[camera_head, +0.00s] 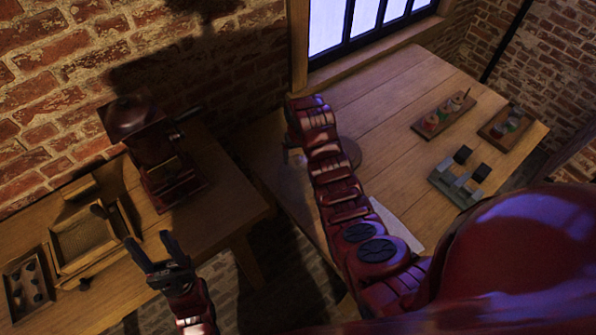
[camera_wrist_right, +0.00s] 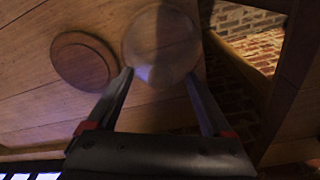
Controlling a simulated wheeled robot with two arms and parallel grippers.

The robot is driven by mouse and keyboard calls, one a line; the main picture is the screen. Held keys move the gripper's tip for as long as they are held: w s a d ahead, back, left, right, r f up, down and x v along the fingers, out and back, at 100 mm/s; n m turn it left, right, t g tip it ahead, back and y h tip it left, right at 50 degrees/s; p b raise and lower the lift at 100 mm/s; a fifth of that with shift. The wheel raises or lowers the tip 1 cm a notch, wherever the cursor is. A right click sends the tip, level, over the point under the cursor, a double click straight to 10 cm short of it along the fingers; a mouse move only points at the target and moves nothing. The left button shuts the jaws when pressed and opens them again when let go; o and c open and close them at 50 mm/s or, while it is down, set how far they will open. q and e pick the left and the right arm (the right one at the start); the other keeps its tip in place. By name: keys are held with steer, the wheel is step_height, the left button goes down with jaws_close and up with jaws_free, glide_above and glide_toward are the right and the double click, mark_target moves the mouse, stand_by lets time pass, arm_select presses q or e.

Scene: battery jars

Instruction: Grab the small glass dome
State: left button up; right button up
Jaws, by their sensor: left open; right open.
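The small glass dome (camera_wrist_right: 160,42) shows in the right wrist view as a clear round shape over the wooden table, close to the table's edge. My right gripper (camera_wrist_right: 158,73) is open, with its fingertips on either side of the lower part of the dome in that view. I cannot tell whether the fingers touch it. In the head view the dome is only a faint glint (camera_head: 297,170) beside my right arm, and the right fingers are hardly visible. My left gripper (camera_head: 148,243) is open and empty over the left bench, away from the dome.
A round wooden disc (camera_wrist_right: 82,60) lies next to the dome. On the right table (camera_head: 380,95) stand wooden trays (camera_head: 443,116) with small items and a grey block stand (camera_head: 458,188). A red machine (camera_head: 158,155) and shallow wooden trays (camera_head: 83,238) occupy the left bench.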

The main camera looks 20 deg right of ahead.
steer(key=shift+w+f, duration=0.15)
steer(key=shift+f, duration=0.8)
steer(key=shift+c, duration=0.3)
steer(key=shift+a, duration=0.1)
jaws_close()
